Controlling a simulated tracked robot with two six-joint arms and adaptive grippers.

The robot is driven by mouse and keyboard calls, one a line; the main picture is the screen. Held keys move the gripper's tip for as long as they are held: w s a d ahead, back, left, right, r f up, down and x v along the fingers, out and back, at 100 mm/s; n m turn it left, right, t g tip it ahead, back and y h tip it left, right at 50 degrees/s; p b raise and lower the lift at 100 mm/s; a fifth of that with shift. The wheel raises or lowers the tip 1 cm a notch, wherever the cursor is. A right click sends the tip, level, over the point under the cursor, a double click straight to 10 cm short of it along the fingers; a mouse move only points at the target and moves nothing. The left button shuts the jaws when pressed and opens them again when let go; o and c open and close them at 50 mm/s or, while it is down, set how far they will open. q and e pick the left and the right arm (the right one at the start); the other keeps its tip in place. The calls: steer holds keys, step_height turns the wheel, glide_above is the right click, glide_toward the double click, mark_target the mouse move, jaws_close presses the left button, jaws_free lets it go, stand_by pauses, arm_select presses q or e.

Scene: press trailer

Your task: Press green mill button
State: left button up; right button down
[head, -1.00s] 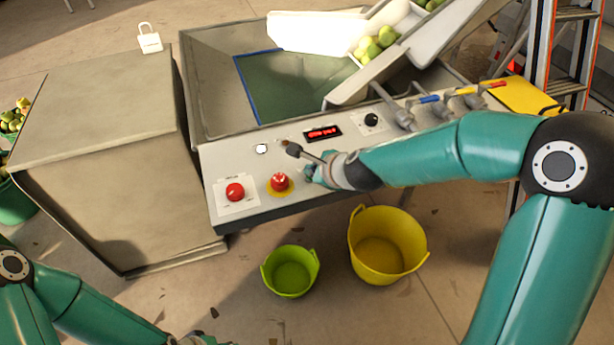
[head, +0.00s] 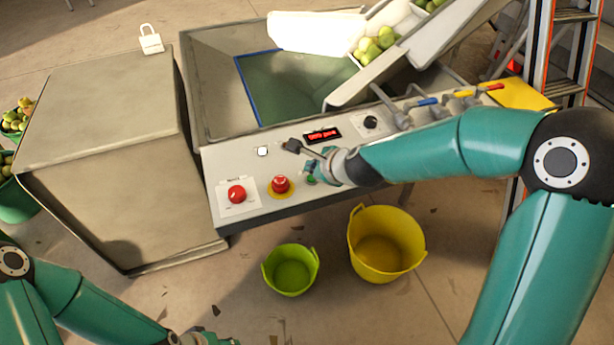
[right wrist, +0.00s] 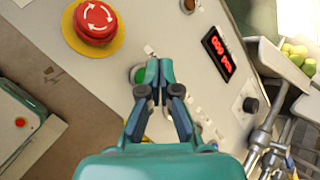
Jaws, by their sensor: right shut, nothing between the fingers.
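The green mill button (right wrist: 138,75) is on the pale control panel (head: 240,165). It is partly covered by my right gripper's fingers in the right wrist view, and a bit of green (head: 311,180) shows beside the gripper in the head view. My right gripper (right wrist: 159,66) is shut and empty, with its fingertips over or just beside the button. I cannot tell whether they touch it. My right gripper (head: 311,170) also shows in the head view. My left gripper (head: 205,339) is only partly in view at the bottom edge, its fingers unclear.
A red emergency stop (head: 280,185) on a yellow ring and a red knob (head: 236,194) lie left of the gripper. Yellow (head: 385,250) and green (head: 290,268) buckets stand below.

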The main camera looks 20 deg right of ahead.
steer(key=shift+r+p, duration=1.8)
steer(key=shift+r, duration=0.4)
steer(key=shift+f, duration=0.1)
